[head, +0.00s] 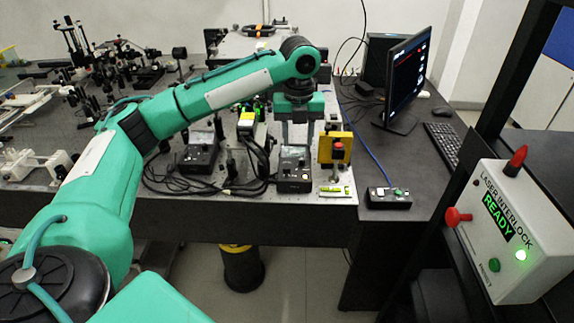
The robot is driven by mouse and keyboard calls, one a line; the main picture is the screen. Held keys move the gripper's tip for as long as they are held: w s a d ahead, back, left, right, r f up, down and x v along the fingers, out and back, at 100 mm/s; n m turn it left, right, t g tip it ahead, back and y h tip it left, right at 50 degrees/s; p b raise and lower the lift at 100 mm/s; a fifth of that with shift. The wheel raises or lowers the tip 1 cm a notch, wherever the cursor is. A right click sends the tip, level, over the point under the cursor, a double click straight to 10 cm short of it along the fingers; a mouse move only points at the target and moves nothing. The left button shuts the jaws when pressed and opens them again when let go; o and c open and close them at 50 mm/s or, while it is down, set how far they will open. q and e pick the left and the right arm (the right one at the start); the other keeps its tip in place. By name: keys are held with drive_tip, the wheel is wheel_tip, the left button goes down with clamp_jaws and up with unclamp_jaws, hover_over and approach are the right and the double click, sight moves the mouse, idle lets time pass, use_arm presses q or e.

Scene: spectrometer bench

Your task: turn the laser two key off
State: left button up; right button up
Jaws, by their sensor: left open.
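Two black controller boxes stand near the bench's front edge: one on the left (199,153) and one on the right (294,178). Each has small controls on its front; which is laser two, and where its key points, is too small to tell. My left gripper (297,143) points down with its fingers apart. In the picture it is just above and behind the right box, and no held thing shows between the fingers. Whether it touches the box cannot be told. My right gripper is out of view.
A yellow mount (336,148) with a red knob stands right of the right box. Cables (258,165) lie between the boxes. A small button box (388,197), a monitor (403,80) and a keyboard (442,142) are to the right. The laser interlock box (483,262) reads READY, its green lamp lit.

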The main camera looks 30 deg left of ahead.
sight(287, 171)
use_arm(q)
wheel_tip(287, 171, up, 4)
drive_tip(key=a, duration=0.3)
drive_tip(key=shift+m, duration=0.4)
drive_tip(key=f, duration=1.4)
drive_tip(key=shift+s+d+p, duration=0.1)
drive_tip(key=shift+s+p, duration=0.25)
drive_tip(key=shift+p, duration=0.05)
drive_tip(key=shift+c, duration=0.2)
drive_tip(key=shift+r, duration=0.1)
clamp_jaws()
